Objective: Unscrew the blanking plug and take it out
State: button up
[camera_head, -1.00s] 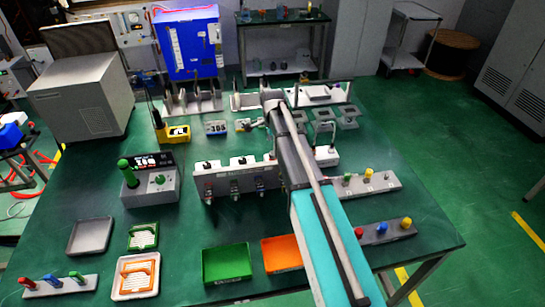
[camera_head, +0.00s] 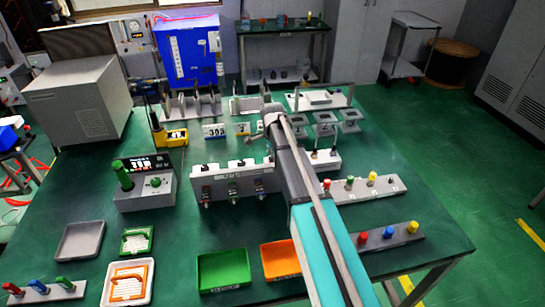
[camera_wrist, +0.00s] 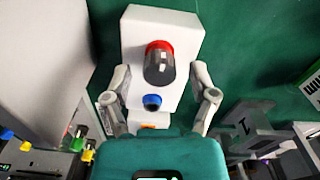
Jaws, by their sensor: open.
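In the wrist view, a white block (camera_wrist: 140,30) lies below my gripper. A dark grey cylinder with a red collar (camera_wrist: 160,62) stands on it, between and slightly ahead of the fingers. A smaller blue round piece with a dark centre (camera_wrist: 152,101) sits closer to the wrist, with an orange patch (camera_wrist: 152,126) below it. I cannot tell for certain which piece is the blanking plug. My gripper (camera_wrist: 160,74) is open, its fingers on either side of the cylinder with gaps to both. In the head view the arm and distance obscure these details.
A grey panel unit with several knobs (camera_head: 218,183) stands left of my arm. Green (camera_head: 222,270) and orange (camera_head: 280,260) trays lie near the front edge. Grey stands (camera_wrist: 250,125) are close at right in the wrist view.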

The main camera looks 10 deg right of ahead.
grip_shut()
dwell(0.3)
